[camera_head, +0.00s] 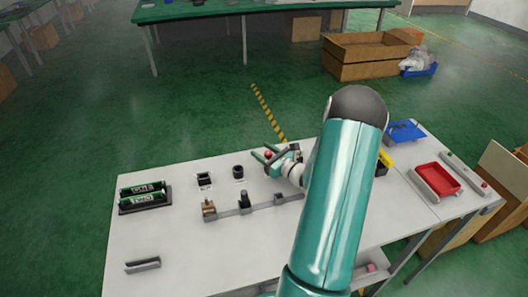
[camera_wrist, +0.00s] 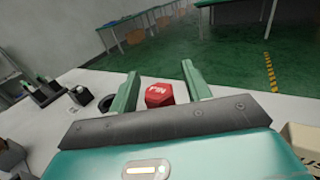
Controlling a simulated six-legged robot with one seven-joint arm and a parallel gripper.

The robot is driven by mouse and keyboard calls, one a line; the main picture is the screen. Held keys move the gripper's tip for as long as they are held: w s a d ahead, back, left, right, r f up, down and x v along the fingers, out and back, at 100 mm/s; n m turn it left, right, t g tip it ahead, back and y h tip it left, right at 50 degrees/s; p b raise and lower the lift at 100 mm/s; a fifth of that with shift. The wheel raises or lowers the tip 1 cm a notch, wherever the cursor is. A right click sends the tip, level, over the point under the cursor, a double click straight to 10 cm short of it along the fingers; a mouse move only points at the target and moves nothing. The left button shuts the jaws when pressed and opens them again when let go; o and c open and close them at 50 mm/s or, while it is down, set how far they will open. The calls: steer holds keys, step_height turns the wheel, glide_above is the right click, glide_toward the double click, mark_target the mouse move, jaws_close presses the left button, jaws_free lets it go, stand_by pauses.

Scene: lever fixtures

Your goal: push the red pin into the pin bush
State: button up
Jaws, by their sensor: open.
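The red pin (camera_wrist: 159,95) shows a red hexagonal head with white marking in the wrist view, between my fingers with gaps on both sides. It also shows as a small red spot (camera_head: 268,154) at my gripper in the head view. My gripper (camera_wrist: 160,82) is open, its two green fingers astride the red head; in the head view it (camera_head: 267,151) is near the table's far edge. The pin's lower part is hidden. A black round fitting (camera_head: 238,171) stands left of my gripper; I cannot tell whether it is the pin bush.
A square black fitting (camera_head: 204,179) and a grey rail with black and brown blocks (camera_head: 244,208) stand on the white table (camera_head: 190,255). Green cylinders (camera_head: 143,193) lie in a dark holder at left. A red tray (camera_head: 437,180) is at right.

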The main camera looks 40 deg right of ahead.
mark_target(271, 156)
steer(key=s, duration=0.7)
steer(key=shift+s, duration=0.3)
steer(key=shift+w, duration=0.1)
